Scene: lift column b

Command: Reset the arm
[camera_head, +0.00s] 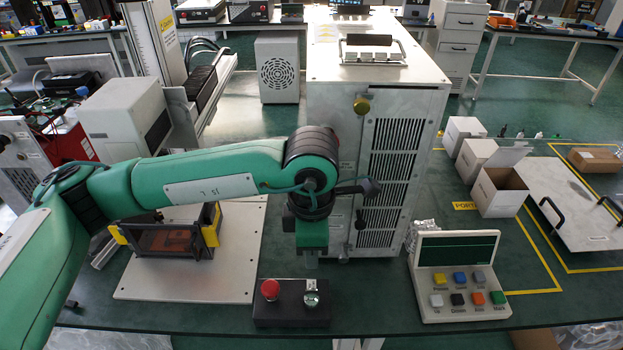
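My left arm is green with black joints and reaches in from the left across the middle of the view. Its wrist bends down, and the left gripper (311,262) points downward in front of the large metal cabinet (335,150). The fingertips are small and grey; I cannot tell whether they are open or shut. Just below them is a black control box (290,318) with a red push button (270,289) on its left and a metal switch (311,293) on its right. I cannot tell whether the gripper touches the switch. My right gripper is out of view.
A keypad console (458,278) with coloured buttons stands right of the box. A black-and-yellow fixture (170,240) sits on a pale plate (200,282) at left. White boxes (500,188) and a handled panel (575,205) are at right. The table's front edge is close.

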